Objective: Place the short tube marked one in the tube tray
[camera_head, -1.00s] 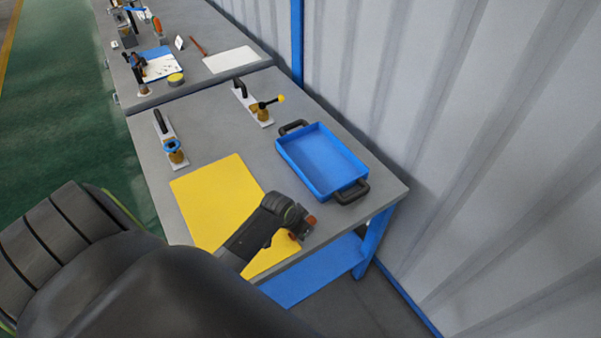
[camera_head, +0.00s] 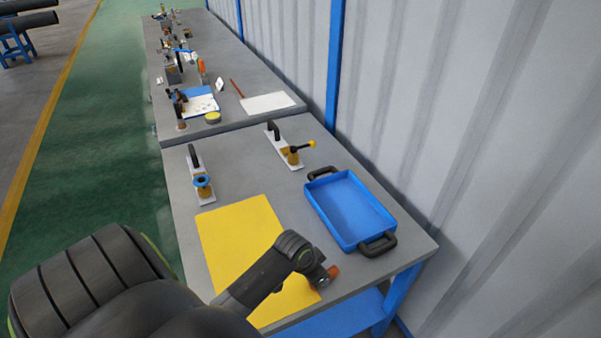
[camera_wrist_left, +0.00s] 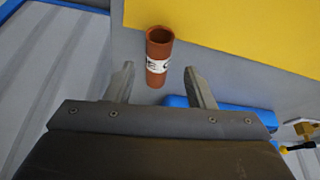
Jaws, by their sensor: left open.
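A short reddish-brown tube (camera_wrist_left: 158,62) with an open top and a white label stands in the left wrist view; I cannot read its dark marking fully. In the head view its orange-brown end (camera_head: 333,271) shows beside my left gripper (camera_head: 323,280), near the front right corner of the yellow mat. My left gripper (camera_wrist_left: 159,70) is open, with a finger to either side of the tube in the picture; I see no clear contact. The blue tray (camera_head: 350,209) with black handles lies at the table's right and looks empty. My right gripper is out of view.
The yellow mat (camera_head: 240,240) covers the table's near left part. Two clamp-like fixtures, one with a blue ring (camera_head: 202,182) and one with a yellow knob (camera_head: 311,144), stand behind it. A corrugated wall (camera_head: 500,150) runs along the right. Bare table lies between mat and tray.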

